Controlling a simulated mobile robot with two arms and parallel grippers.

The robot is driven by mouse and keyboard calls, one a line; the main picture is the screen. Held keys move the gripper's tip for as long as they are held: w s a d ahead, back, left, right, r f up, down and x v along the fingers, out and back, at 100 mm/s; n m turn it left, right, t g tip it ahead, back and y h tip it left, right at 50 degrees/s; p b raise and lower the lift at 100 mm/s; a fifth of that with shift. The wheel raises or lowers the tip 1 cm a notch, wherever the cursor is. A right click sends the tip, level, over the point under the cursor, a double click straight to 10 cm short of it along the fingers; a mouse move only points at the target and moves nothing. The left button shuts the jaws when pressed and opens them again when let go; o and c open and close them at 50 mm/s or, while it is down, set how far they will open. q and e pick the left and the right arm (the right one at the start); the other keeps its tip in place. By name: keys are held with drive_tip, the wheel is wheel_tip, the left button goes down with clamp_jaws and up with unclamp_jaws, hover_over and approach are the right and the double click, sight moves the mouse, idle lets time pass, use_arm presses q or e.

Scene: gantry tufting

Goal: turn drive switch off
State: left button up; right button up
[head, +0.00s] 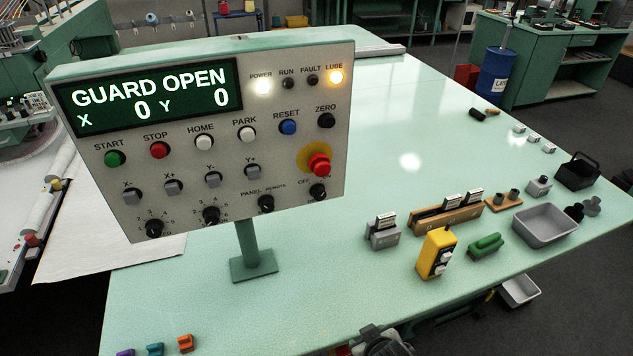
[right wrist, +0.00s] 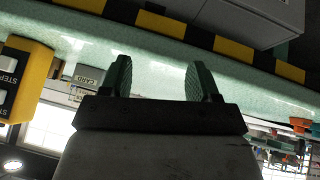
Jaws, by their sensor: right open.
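The control panel (head: 200,130) stands on a post above the green table. Its display reads GUARD OPEN, X 0, Y 0. A black rotary switch (head: 318,191) at the panel's lower right has OFF at its left; its other label is partly hidden, and I cannot tell that it is the drive switch. The POWER and LUBE lamps are lit. In the right wrist view my right gripper (right wrist: 158,80) is open and empty, away from the panel. At the bottom of the head view a dark part of an arm shows, its jaws not visible. My left gripper is not in view.
The green table (head: 400,140) is clear in the middle. A yellow pendant (head: 436,254), also in the right wrist view (right wrist: 25,80), stands near the front right edge. A grey tray (head: 546,224) and a green block (head: 486,246) are near it. A red mushroom button (head: 319,165) sits just above the switch.

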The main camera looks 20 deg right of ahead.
drive_tip(key=w+r+t+p, duration=0.1)
drive_tip(key=w+r+t, duration=0.35)
drive_tip(key=r, duration=0.35)
drive_tip(key=w+r+t, duration=0.3)
drive_tip(key=w+r, duration=0.3)
drive_tip(key=r, duration=0.3)
drive_tip(key=n+t+y, duration=0.2)
drive_tip(key=n+t, duration=0.1)
approach(320, 196)
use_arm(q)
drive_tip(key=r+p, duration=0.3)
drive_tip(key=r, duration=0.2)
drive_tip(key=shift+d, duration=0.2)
use_arm(e)
drive_tip(key=w, duration=1)
drive_tip(key=shift+a, duration=0.25)
drive_tip(key=shift+s, duration=0.1)
drive_tip(key=c, duration=0.9)
